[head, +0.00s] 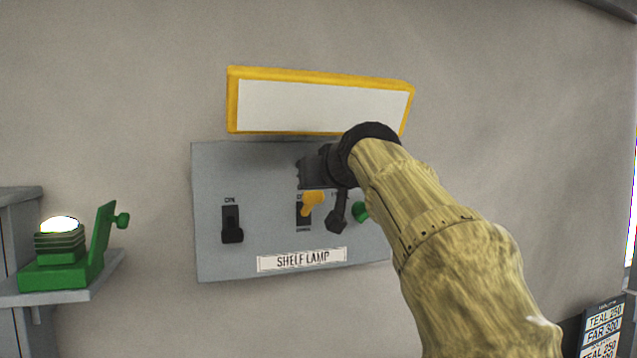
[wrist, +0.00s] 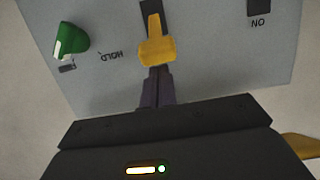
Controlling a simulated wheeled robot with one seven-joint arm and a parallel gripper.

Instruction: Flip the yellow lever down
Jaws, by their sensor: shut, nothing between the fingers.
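The yellow lever (head: 313,199) is on the grey wall panel (head: 275,170), in a dark slot. It tilts up, with its knob above the slot's middle. In the wrist view, which sees the panel upside down, the lever's knob (wrist: 157,50) is just beyond my fingertips. My gripper (head: 316,170) is shut and empty, just above the lever. Its narrow fingers also show in the wrist view (wrist: 156,76), lined up with the knob. I cannot tell whether they touch it.
A black switch (head: 232,223) marked ON is left of the lever. A green knob (head: 361,212) is to its right, partly behind my arm. A yellow-framed white sign (head: 310,104) is above the panel. A green lamp (head: 60,255) stands on a shelf at left.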

